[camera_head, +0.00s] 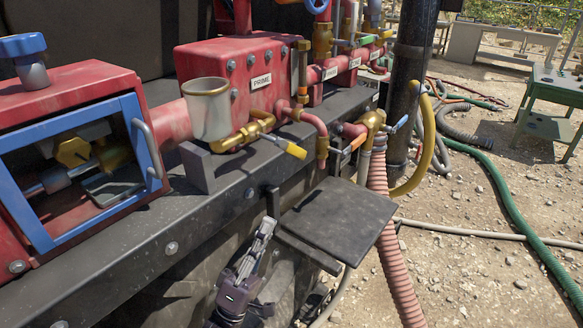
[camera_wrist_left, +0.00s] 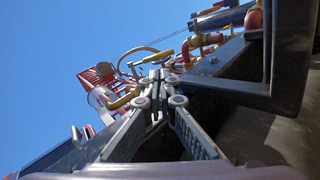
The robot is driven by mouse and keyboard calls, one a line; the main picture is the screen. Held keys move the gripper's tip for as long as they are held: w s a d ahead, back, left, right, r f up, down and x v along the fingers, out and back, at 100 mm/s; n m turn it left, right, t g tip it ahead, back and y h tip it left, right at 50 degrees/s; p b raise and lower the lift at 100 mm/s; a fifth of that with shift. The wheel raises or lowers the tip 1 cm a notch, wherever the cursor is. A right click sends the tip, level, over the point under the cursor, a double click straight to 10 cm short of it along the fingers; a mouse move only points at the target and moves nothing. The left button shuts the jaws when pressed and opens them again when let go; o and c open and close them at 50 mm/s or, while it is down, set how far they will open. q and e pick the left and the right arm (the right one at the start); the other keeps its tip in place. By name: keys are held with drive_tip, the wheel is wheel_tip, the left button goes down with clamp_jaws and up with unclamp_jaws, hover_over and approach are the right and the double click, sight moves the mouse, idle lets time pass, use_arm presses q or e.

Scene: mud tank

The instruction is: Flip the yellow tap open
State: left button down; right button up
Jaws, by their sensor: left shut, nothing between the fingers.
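A brass tap (camera_head: 241,137) with a yellow lever handle (camera_head: 292,149) sits under the metal cup on the red PRIME block. The lever points right and slightly down. My left gripper (camera_head: 267,224) is below the tap, in front of the dark ledge and left of the black shelf. Its fingers point up and are shut with nothing between them, apart from the tap. In the left wrist view the closed fingertips (camera_wrist_left: 160,79) show against the sky, with brass and red piping beyond. My right gripper is not in view.
A metal cup (camera_head: 208,108) stands above the dark ledge (camera_head: 150,228). A black shelf (camera_head: 338,218) juts out at right. A pink ribbed hose (camera_head: 394,268) hangs beside it. A blue-framed red box (camera_head: 65,90) is at left, with a yellow-knobbed valve inside.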

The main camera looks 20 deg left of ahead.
use_arm(q)
drive_tip(key=n, duration=0.3)
drive_tip(key=p, duration=0.6)
approach(291, 149)
drive_tip(key=w+d+r, duration=0.2)
drive_tip(key=w, duration=0.4)
drive_tip(key=shift+w+r, duration=0.15)
drive_tip(key=shift+r, duration=0.05)
drive_tip(key=shift+w+d+r+b, duration=0.15)
drive_tip(key=shift+w+r+b, duration=0.05)
drive_tip(key=shift+w+b, duration=0.4)
drive_tip(key=shift+s, duration=0.1)
